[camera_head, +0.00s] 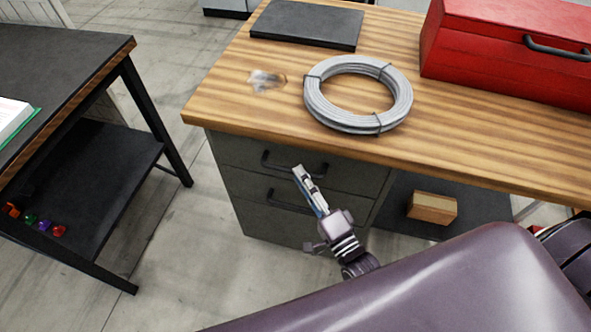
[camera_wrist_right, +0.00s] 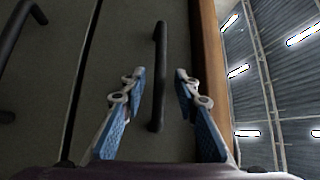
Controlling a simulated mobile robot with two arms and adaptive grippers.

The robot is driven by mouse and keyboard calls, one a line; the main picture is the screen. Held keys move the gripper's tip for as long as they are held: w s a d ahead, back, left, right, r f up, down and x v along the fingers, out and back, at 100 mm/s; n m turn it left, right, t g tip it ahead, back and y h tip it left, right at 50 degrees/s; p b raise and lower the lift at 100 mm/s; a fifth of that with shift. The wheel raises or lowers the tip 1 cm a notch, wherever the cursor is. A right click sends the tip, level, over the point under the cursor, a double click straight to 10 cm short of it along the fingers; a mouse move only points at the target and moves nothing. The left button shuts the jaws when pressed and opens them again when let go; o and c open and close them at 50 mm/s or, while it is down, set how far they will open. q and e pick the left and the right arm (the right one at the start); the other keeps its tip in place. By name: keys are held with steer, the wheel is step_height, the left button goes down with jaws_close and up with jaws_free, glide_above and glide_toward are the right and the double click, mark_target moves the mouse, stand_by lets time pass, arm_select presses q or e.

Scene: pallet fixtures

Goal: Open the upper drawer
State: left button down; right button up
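The upper drawer (camera_head: 235,152) is a grey front under the wooden tabletop and looks shut. Its dark bar handle (camera_head: 272,164) also shows in the right wrist view (camera_wrist_right: 160,50), upright in the picture. My right gripper (camera_head: 301,174) is in front of this drawer. In the right wrist view its two blue-padded fingers (camera_wrist_right: 159,88) are spread, one on each side of the handle, with visible gaps. I cannot tell if the handle lies between the fingertips in depth. The lower drawer's handle (camera_head: 278,200) is just below. My left gripper is not in view.
The wooden tabletop (camera_head: 450,145) overhangs the drawers and carries a wire coil (camera_head: 318,108), a red toolbox (camera_head: 475,50) and a dark flat panel (camera_head: 305,25). A small wooden box (camera_head: 432,208) sits on the lower shelf. A dark table (camera_head: 75,60) stands left, with floor between.

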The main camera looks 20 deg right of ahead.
steer(key=shift+x, duration=1.45)
jaws_close()
steer(key=shift+f, duration=0.1)
